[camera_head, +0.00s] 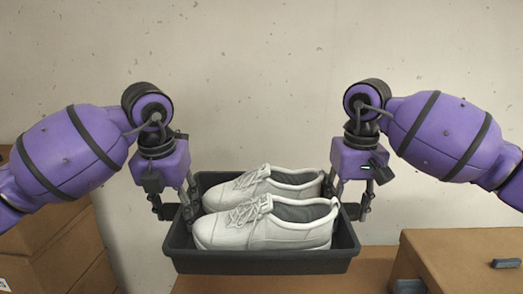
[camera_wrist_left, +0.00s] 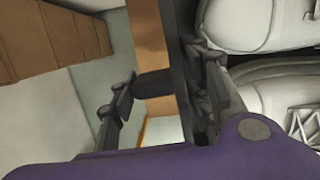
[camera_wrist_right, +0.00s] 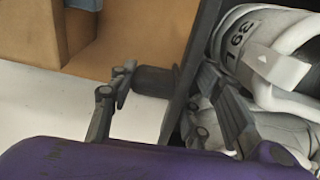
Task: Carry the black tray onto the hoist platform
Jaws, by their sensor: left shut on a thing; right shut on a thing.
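The black tray (camera_head: 262,263) hangs level in front of me, held by both short ends. A pair of white lace-up shoes lies in it, a nearer shoe (camera_head: 262,232) and a farther shoe (camera_head: 255,188). My left gripper (camera_head: 177,211) is shut on the tray's left end, one finger outside and one inside. The tray wall (camera_wrist_left: 172,45) also shows in the left wrist view. My right gripper (camera_head: 352,209) is shut on the right end in the same way. The tray wall (camera_wrist_right: 205,30) also shows in the right wrist view. I cannot make out the hoist platform for certain.
Stacked cardboard boxes (camera_head: 60,250) stand at the left. A cardboard box (camera_head: 450,255) with grey pieces (camera_head: 507,263) stands at the lower right, close to the tray. A brown surface (camera_head: 375,265) shows below the tray. A bare pale wall (camera_head: 260,80) is behind.

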